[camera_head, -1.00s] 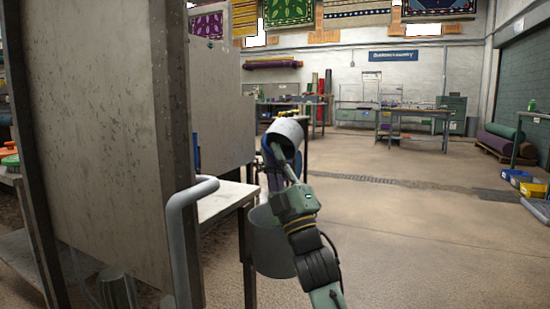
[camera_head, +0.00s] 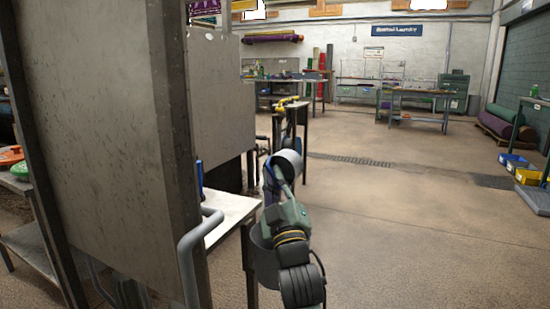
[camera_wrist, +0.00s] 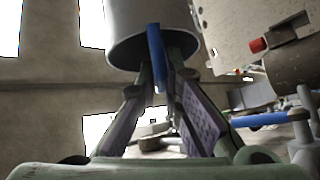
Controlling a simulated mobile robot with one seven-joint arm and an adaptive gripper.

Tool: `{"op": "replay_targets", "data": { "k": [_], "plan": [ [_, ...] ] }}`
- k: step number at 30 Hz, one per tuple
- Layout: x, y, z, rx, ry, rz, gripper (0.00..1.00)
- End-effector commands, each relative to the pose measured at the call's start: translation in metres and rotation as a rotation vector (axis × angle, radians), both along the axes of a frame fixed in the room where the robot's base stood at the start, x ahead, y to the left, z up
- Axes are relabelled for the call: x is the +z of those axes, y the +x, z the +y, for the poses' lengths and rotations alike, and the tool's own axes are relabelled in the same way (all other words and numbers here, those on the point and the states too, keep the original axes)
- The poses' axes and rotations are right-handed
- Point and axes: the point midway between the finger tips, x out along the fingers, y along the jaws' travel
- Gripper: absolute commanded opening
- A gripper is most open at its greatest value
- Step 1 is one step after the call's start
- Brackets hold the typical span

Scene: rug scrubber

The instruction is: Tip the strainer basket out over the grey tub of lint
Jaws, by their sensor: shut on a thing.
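The strainer basket (camera_head: 288,160) is a pale grey cylinder, tilted, at the end of my arm near the middle of the head view. In the wrist view the basket (camera_wrist: 150,28) fills the top centre, with its blue handle (camera_wrist: 155,50) between my fingers. My gripper (camera_wrist: 160,70) is shut on that handle; in the head view the gripper (camera_head: 275,178) is small and partly hidden. The grey tub (camera_head: 262,264) is below, at the table's right end, largely hidden behind my forearm. Its contents and the basket's contents cannot be seen.
A tall grey panel (camera_head: 110,130) with a bent pipe handle (camera_head: 190,250) blocks the left. A light-topped table (camera_head: 228,210) stands beside the tub. Open floor (camera_head: 420,220) lies to the right. Farther benches (camera_head: 418,95) stand at the back.

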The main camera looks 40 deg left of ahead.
Motion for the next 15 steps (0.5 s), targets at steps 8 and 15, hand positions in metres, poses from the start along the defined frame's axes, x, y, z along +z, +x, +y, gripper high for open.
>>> {"op": "replay_targets", "data": {
  "k": [8,15],
  "plan": [
    [0.018,-0.001,0.000,0.001,-0.039,0.164,0.00],
    [0.023,-0.001,0.000,0.001,-0.071,0.301,0.00]
  ]
}}
